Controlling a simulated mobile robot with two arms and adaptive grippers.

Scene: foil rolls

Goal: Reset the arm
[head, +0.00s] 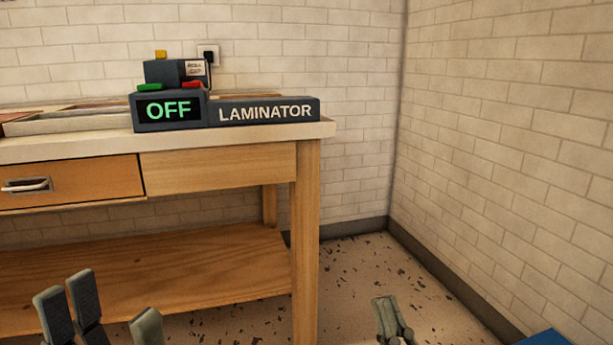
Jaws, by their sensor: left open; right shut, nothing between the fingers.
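My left gripper (69,302) is at the bottom left of the head view, in front of the table's lower shelf. Its dark fingers stand upright and apart, and nothing shows between them. My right gripper (391,310) is at the bottom, right of centre, low over the speckled floor. Its fingers are together and hold nothing. The rest of both arms is mostly cut off by the lower edge of the view. Both grippers are apart from the table.
A wooden table (220,162) stands along the back wall, with a drawer (95,178) at left and a lower shelf (180,265). On it are a laminator (265,111) reading OFF and a shallow tray (75,121). A blue object (545,338) shows at bottom right.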

